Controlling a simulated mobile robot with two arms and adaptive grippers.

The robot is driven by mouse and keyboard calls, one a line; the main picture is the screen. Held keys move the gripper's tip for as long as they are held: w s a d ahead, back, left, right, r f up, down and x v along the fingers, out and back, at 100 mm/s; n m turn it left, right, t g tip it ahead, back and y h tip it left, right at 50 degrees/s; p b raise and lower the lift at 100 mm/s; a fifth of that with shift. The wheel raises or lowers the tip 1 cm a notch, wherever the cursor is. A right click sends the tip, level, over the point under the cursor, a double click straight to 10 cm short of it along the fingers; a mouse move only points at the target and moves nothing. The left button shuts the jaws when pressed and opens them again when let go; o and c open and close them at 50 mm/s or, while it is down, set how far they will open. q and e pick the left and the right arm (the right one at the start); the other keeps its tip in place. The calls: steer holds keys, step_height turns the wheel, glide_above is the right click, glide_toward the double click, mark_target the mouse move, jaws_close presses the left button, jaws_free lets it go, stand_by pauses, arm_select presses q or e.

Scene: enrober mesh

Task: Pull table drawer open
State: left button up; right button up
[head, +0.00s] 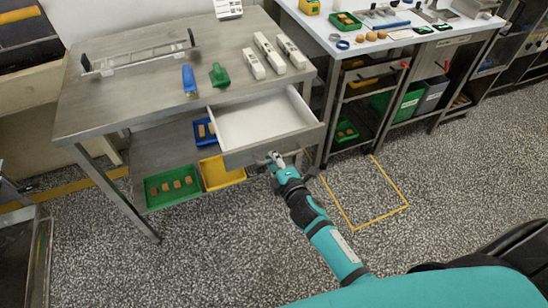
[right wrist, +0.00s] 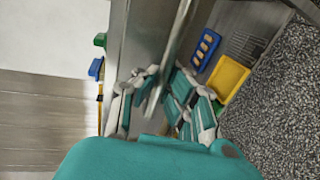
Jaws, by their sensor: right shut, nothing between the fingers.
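The table drawer (head: 262,124) is pulled out from under the metal table (head: 140,45), and its white inside looks empty. My right gripper (head: 274,158) is at the front panel of the drawer, near the middle of its lower part. In the right wrist view the fingers of my right gripper (right wrist: 150,95) are on either side of a metal bar at the drawer front (right wrist: 120,60). The fingers are closed, with nothing clearly pinched between them. My left gripper is not in view.
A green tray (head: 172,187) with several small blocks, a yellow tray (head: 221,172) and a blue tray (head: 204,131) are on the lower shelf. A white-topped bench (head: 385,45) stands to the right. The speckled floor is open beside a yellow-taped outline (head: 380,208).

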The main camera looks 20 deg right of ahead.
steer(key=o, duration=0.6)
steer(key=v, duration=1.2)
steer(key=s+f+m+g, duration=0.2)
steer(key=s+f+m, duration=0.15)
steer(key=f, duration=0.55)
steer(key=s+f+m+g, duration=0.2)
steer(key=s+f+g, duration=0.15)
steer(key=f, duration=0.65)
steer(key=s+f+m+g, duration=0.2)
steer(key=s+f, duration=0.2)
steer(key=f, duration=0.5)
steer(key=s+d+f+m+g, duration=0.1)
steer(key=s+f+m+g, duration=0.1)
steer(key=s+f, duration=0.3)
steer(key=s+d+f+m+g, duration=0.1)
steer(key=s+f, duration=0.4)
steer(key=s, duration=0.6)
steer(key=s+d+f+m+g, duration=0.2)
steer(key=s+f+m+g, duration=0.2)
steer(key=s, duration=0.5)
step_height(320, 180, down, 2)
steer(key=shift+s+d+f+m+h, duration=0.1)
steer(key=shift+m+h, duration=0.2)
steer(key=shift+m, duration=0.45)
